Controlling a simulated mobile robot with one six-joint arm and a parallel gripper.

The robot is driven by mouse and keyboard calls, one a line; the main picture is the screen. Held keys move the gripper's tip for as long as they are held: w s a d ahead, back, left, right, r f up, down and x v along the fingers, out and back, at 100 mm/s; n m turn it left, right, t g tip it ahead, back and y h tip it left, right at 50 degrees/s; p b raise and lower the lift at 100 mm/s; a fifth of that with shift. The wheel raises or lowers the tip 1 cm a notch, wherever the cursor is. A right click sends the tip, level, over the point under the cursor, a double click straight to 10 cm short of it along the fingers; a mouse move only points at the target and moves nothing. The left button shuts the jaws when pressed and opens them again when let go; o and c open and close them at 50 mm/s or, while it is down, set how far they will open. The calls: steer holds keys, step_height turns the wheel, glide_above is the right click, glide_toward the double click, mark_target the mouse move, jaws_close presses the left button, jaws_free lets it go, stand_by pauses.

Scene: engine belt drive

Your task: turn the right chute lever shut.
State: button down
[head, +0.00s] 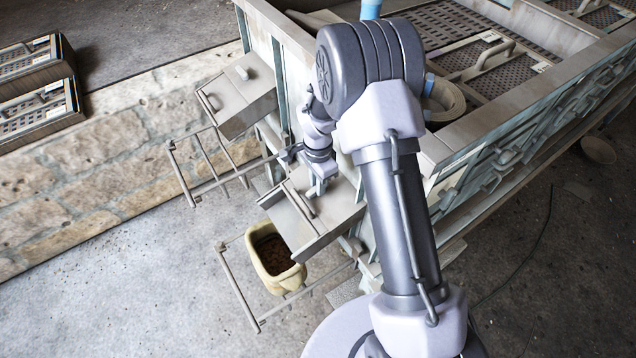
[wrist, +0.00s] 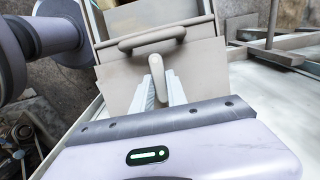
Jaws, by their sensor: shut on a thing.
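The right chute (head: 335,222) is a grey-beige sloping box at the machine's near end, to the right of the left chute (head: 240,105) in the head view. My gripper (head: 320,186) reaches down to its upper part. In the wrist view, the fingers of my gripper (wrist: 157,96) are closed around the pale, rounded chute lever (wrist: 156,66). The lever's upper end stands out between the fingertips and points toward the bar handle (wrist: 152,38) on the chute plate (wrist: 203,62).
A yellowish bin (head: 256,262) with dark contents sits below the right chute, inside a metal rail frame (head: 238,290). Another rail frame (head: 205,187) juts out below the left chute. The floor at lower left is clear.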

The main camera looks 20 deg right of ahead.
steer(key=shift+n, duration=0.3)
steer(key=n+g+p, duration=0.1)
steer(key=n+p, duration=0.1)
steer(key=n, duration=0.1)
steer(key=shift+w+a+r+n+h+p, duration=0.1)
steer(key=shift+n+h+p, duration=0.2)
steer(key=n+h+p, duration=0.1)
steer(key=n, duration=0.3)
steer(key=shift+w+a+g+p, duration=0.15)
steer(key=shift+g+p, duration=0.2)
steer(key=shift+g, duration=0.05)
steer(key=n+h+p, duration=0.1)
steer(key=n, duration=0.3)
steer(key=shift+a+n, duration=0.15)
steer(key=shift+n, duration=0.25)
steer(key=shift+a+f+n+h+p, duration=0.15)
steer(key=shift+n+h+p, duration=0.4)
steer(key=shift+n, duration=1.55)
steer(key=c, duration=1.3)
jaws_free()
